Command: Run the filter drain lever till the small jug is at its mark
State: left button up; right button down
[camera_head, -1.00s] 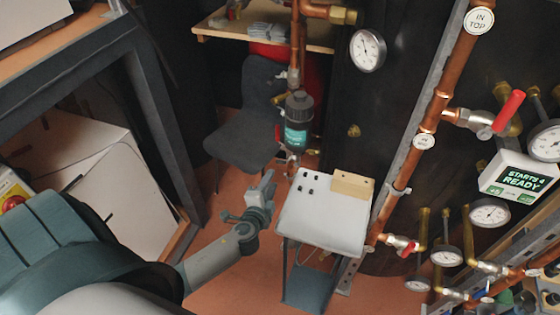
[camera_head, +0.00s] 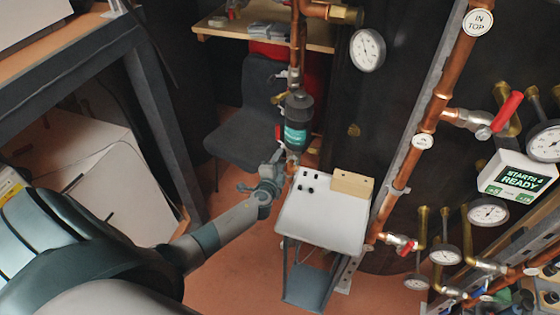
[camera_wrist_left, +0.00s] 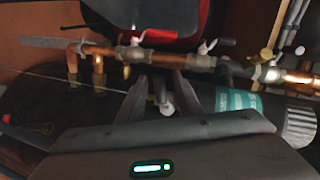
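The filter (camera_head: 298,122) is a dark upright canister with a teal label on the copper pipe, left of centre in the head view. It also shows in the left wrist view (camera_wrist_left: 240,101), lying sideways there with a ribbed grey cap. My left gripper (camera_head: 279,158) is just below and left of the filter, close to the pipe. In the left wrist view its two fingers (camera_wrist_left: 162,84) stand apart. A small pale rounded part (camera_wrist_left: 167,108) shows between them; I cannot tell if it is the drain lever or whether they touch it. I cannot make out the small jug. My right gripper is out of view.
A white-topped stand (camera_head: 322,222) with a wooden block (camera_head: 352,184) is right of my left gripper. A dark chair (camera_head: 245,130) is behind it. Copper pipes, gauges and a red-handled valve (camera_head: 507,111) are at the right. Open floor shows at lower centre.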

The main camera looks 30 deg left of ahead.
pick_arm(q)
jog(key=shift+c, duration=0.6)
grip_shut()
jog(key=shift+r+m+y, duration=0.4)
jog(key=shift+r+m, duration=0.05)
jog(key=shift+m, duration=0.45)
jog(key=shift+r+m, duration=0.15)
jog(key=shift+m, duration=0.15)
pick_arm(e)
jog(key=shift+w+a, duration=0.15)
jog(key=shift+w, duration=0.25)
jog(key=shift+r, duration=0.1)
pick_arm(q)
jog(key=shift+o, duration=0.6)
grip_release()
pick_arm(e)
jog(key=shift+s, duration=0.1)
